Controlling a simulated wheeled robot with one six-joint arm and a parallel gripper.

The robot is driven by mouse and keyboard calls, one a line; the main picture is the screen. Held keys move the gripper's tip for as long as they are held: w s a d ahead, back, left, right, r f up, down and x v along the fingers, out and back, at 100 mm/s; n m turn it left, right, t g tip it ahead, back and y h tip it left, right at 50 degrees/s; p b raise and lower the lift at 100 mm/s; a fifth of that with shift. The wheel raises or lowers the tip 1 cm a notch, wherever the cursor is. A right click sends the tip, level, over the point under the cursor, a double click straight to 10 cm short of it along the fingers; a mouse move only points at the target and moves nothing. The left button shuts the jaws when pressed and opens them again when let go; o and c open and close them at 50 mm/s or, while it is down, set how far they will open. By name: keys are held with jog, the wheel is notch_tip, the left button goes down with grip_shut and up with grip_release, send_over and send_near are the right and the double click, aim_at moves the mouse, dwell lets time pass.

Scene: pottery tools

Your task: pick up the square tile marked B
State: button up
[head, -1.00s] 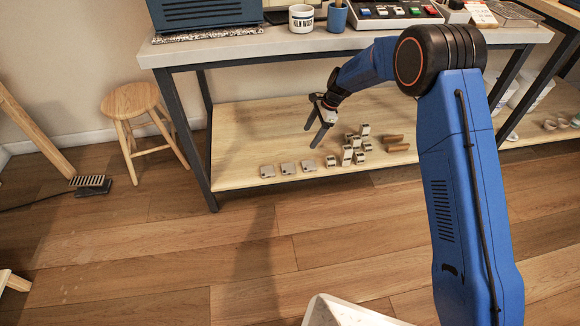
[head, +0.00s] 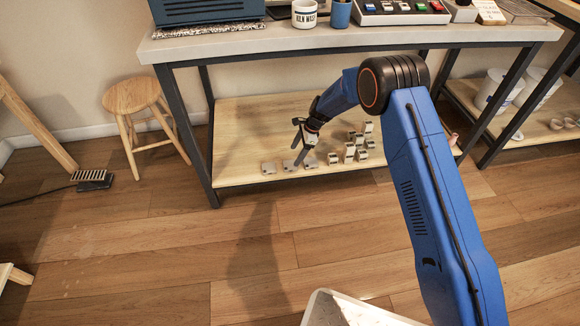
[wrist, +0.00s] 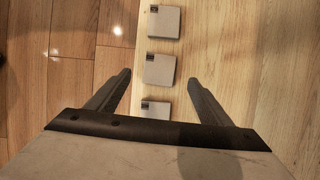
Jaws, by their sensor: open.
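Three grey square tiles lie in a row near the front edge of the lower shelf: a left tile (head: 268,168), a middle tile (head: 288,166) and a right tile (head: 311,163). In the wrist view they run from the far tile (wrist: 165,24) through the middle tile (wrist: 161,70) to the near tile (wrist: 155,113), partly covered by my gripper body. Each has a small dark label at one corner; I cannot read the letters, so I cannot tell which is B. My gripper (head: 299,150) is open and empty above the row. Its fingertips (wrist: 159,77) flank the middle tile in the wrist view.
Several small pale blocks (head: 349,152) stand to the right of the tiles. The lower shelf (head: 236,130) is bare behind the tiles. The worktable's top (head: 400,37) overhangs it, and a dark table leg (head: 190,135) stands at left.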

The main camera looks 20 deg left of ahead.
aim_at(290, 164)
jog(key=shift+d+x, duration=0.1)
jog(key=shift+x, duration=1.5)
jog(key=shift+d+x, duration=0.15)
jog(key=shift+x, duration=1.45)
jog(key=c, duration=1.2)
